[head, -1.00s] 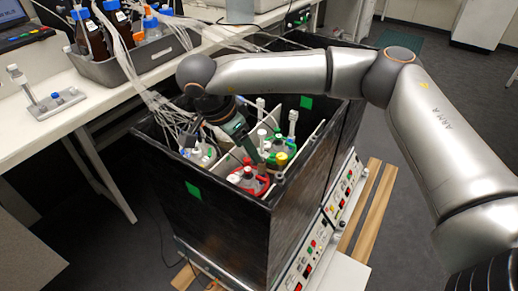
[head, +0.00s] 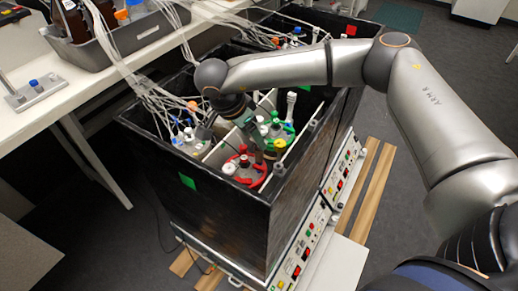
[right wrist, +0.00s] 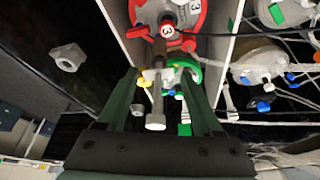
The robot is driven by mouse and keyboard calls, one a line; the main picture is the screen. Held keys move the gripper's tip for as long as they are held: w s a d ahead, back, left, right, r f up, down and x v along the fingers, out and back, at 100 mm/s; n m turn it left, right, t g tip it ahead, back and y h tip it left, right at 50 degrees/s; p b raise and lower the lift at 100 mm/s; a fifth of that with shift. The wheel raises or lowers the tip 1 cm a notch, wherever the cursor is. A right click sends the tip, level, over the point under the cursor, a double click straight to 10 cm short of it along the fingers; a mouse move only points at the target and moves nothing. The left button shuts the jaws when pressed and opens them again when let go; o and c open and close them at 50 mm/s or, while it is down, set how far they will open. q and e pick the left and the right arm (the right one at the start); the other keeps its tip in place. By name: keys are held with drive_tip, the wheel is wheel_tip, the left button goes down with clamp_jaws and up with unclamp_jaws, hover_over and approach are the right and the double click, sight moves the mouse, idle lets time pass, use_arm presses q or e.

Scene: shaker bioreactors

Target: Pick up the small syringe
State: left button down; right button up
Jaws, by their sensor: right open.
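In the right wrist view, a pale syringe-like piece with a round end (right wrist: 156,122) lies in the gap between my right gripper's green fingers (right wrist: 160,82). I see no clear contact with either finger. In the head view, my right gripper (head: 266,148) is inside the black box (head: 225,205), above the vessels and beside the red-ringed vessel (head: 243,170). It is open. Which piece there is the small syringe is hard to tell in the head view. A tall white syringe-like piece (head: 291,103) stands upright behind the gripper. My left gripper is out of view.
A green-ringed vessel (head: 279,131) stands close behind the gripper. A pale divider (head: 308,127) and the box walls bound the space. Tubes and cables (head: 150,85) crowd the left side. A bench (head: 75,90) with a grey tray (head: 125,38) is at left.

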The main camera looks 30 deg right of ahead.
sight(259, 152)
drive_tip(key=x, duration=0.4)
drive_tip(key=shift+d+f, duration=0.15)
drive_tip(key=shift+d, duration=0.25)
drive_tip(key=shift+c, duration=0.2)
clamp_jaws()
